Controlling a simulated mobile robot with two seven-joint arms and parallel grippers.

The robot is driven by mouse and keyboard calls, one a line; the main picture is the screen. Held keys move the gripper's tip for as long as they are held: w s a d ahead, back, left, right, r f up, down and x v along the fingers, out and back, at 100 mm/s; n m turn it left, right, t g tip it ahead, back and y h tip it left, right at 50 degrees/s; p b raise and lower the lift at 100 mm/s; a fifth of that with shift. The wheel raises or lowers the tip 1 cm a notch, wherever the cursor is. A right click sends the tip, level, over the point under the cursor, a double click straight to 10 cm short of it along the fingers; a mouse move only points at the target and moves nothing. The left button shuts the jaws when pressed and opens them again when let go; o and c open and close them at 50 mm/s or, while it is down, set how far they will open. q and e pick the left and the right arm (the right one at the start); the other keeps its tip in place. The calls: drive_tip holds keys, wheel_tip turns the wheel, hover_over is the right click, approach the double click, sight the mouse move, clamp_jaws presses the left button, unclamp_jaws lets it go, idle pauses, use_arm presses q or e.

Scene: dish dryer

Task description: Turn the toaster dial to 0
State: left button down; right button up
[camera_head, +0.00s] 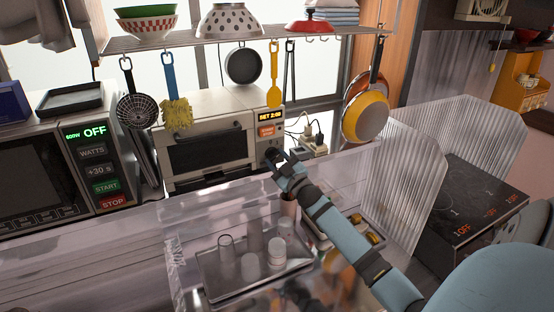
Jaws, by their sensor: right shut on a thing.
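The toaster (217,100) is a cream-coloured oven with a dark glass door, standing at the back, left of centre. Its lit display (270,116) appears to read "SET 2:00", with an orange button (266,131) below. My right gripper (274,158) is at the lower right of the toaster's front, shut on the toaster dial. The fingers and wrist hide most of the dial, so its pointer cannot be read. My left gripper is not in view.
A clear plastic dish dryer with glasses on a tray (215,285) stands in front of the toaster. A microwave (45,175) is at left. Utensils, including a yellow spoon (274,92), hang above. A cooktop (470,195) lies at right behind ribbed clear panels.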

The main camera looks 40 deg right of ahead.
drive_tip(key=n+y+p, duration=0.1)
drive_tip(key=n, duration=0.2)
drive_tip(key=shift+d+r+n+g, duration=0.1)
drive_tip(key=shift+r+n+g, duration=0.05)
drive_tip(key=shift+n+g, duration=0.25)
drive_tip(key=n+g+y+p, duration=0.1)
drive_tip(key=n+p, duration=0.1)
drive_tip(key=n, duration=0.2)
drive_tip(key=shift+r+y, duration=0.1)
drive_tip(key=shift+y, duration=0.3)
drive_tip(key=n+g+p, duration=0.1)
drive_tip(key=n, duration=0.1)
drive_tip(key=n+g+p, duration=0.1)
drive_tip(key=n+p, duration=0.1)
drive_tip(key=n, duration=0.1)
drive_tip(key=shift+d+y, duration=0.1)
drive_tip(key=shift+y, duration=0.2)
drive_tip(key=shift+n, duration=0.3)
drive_tip(key=shift+s, duration=0.1)
drive_tip(key=o, duration=0.9)
